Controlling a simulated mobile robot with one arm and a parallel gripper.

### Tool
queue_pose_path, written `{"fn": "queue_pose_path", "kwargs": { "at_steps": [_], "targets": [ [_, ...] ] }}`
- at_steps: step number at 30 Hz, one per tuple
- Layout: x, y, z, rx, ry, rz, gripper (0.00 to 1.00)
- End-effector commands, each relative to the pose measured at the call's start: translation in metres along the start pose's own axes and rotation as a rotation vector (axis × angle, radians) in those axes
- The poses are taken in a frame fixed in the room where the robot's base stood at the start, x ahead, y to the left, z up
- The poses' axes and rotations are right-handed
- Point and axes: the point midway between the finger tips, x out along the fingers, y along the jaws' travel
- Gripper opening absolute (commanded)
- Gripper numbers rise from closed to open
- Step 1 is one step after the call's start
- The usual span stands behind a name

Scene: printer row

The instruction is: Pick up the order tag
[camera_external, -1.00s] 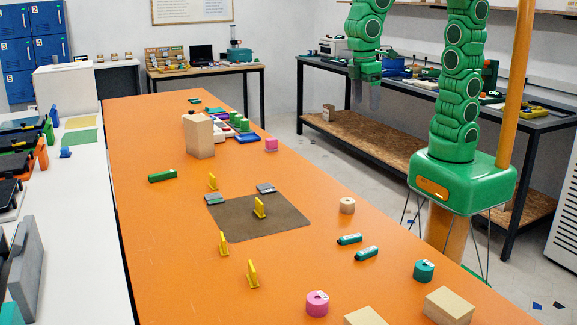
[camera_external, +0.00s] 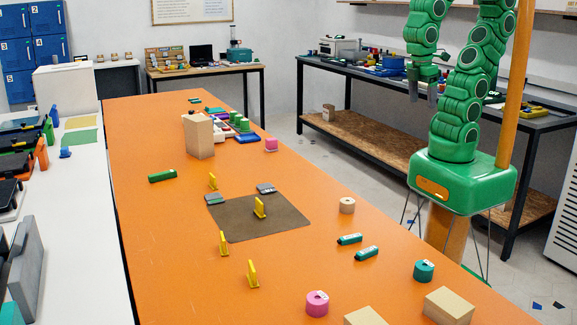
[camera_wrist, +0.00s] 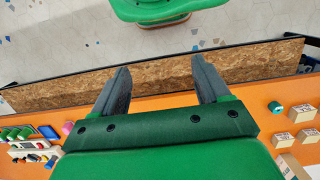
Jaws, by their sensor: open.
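I cannot tell for certain which thing is the order tag. A small yellow upright piece (camera_external: 260,208) stands on the dark brown mat (camera_external: 275,225) on the orange table. Similar yellow pieces stand off the mat, one behind it (camera_external: 212,181) and two in front (camera_external: 223,243) (camera_external: 252,274). Two small grey pieces lie at the mat's back edge, left (camera_external: 214,199) and right (camera_external: 265,188). My gripper (camera_external: 422,93) is raised at the right, away from these things. In the wrist view its two fingers (camera_wrist: 163,75) are apart with nothing between them.
The orange table (camera_external: 150,235) also holds a tan block (camera_external: 199,137), a green bar (camera_external: 162,176), two teal cylinders (camera_external: 358,247), a pink roll (camera_external: 317,303) and a teal roll (camera_external: 424,271). A dark workbench (camera_external: 385,80) stands behind my arm. The table's left middle is mostly clear.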

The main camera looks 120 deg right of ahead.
Motion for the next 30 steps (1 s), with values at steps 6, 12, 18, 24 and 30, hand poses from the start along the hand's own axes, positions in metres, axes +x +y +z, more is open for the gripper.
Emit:
{"fn": "queue_pose_path", "kwargs": {
  "at_steps": [6, 12, 18, 24, 30],
  "targets": [
    [-0.001, 0.001, 0.001, 0.001, 0.005, 0.001, 0.76],
    [-0.001, 0.0, 0.001, 0.001, 0.004, 0.001, 0.81],
    [-0.002, 0.001, -0.002, 0.002, 0.005, 0.001, 0.81],
    [-0.017, 0.006, -0.032, 0.007, 0.011, 0.004, 0.81],
    [-0.038, 0.013, -0.078, 0.007, 0.02, 0.004, 0.81]
  ]
}}
